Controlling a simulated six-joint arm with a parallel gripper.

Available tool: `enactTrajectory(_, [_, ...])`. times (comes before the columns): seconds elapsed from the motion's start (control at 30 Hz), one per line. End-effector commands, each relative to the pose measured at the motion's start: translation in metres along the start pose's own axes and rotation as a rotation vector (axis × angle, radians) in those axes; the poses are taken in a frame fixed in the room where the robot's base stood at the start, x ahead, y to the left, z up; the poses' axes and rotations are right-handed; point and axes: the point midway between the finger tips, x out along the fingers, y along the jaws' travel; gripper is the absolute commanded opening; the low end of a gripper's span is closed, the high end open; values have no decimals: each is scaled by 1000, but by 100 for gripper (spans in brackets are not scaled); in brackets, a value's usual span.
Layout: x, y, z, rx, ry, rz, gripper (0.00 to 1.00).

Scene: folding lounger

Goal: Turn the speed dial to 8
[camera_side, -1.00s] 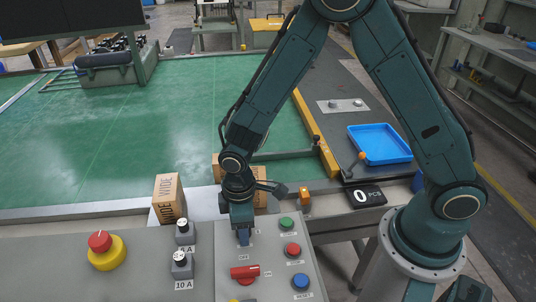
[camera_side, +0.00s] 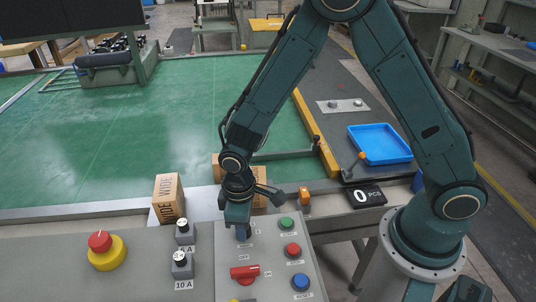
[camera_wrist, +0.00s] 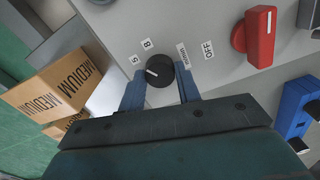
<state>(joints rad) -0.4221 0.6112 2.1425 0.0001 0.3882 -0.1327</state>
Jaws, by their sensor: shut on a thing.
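The speed dial (camera_wrist: 160,70) is a round black knob with a white pointer line, on the grey panel. Labels 5 (camera_wrist: 135,60) and 8 (camera_wrist: 147,43) sit near its upper left in the wrist view. The pointer line points to the left, closer to the 5 than to the 8. My gripper (camera_wrist: 157,74) is shut on the dial, one blue finger on each side of it. In the side view my gripper (camera_side: 242,233) reaches down to the top of the panel and hides the dial.
A red rotary switch (camera_side: 244,273) lies just below the gripper. Green (camera_side: 287,223), red (camera_side: 292,250) and blue (camera_side: 300,281) buttons are to the right. A red-and-yellow emergency stop (camera_side: 104,250) and fuse holders (camera_side: 183,265) are left. Cardboard boxes (camera_side: 169,199) stand behind the panel.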

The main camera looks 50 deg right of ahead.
Motion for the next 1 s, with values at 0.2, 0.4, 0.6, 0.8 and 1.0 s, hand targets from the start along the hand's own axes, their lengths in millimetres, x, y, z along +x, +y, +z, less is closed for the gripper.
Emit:
enactTrajectory(0.2, [0, 0, 0, 184, 1, -1, 10])
enactTrajectory(0.4, [-1, 0, 0, 351, 1, -1, 10])
enactTrajectory(0.6, [-1, 0, 0, 479, 1, -1, 10])
enactTrajectory(0.8, [-1, 0, 0, 551, 1, -1, 10])
enactTrajectory(1.0, [-1, 0, 0, 572, 1, -1, 10])
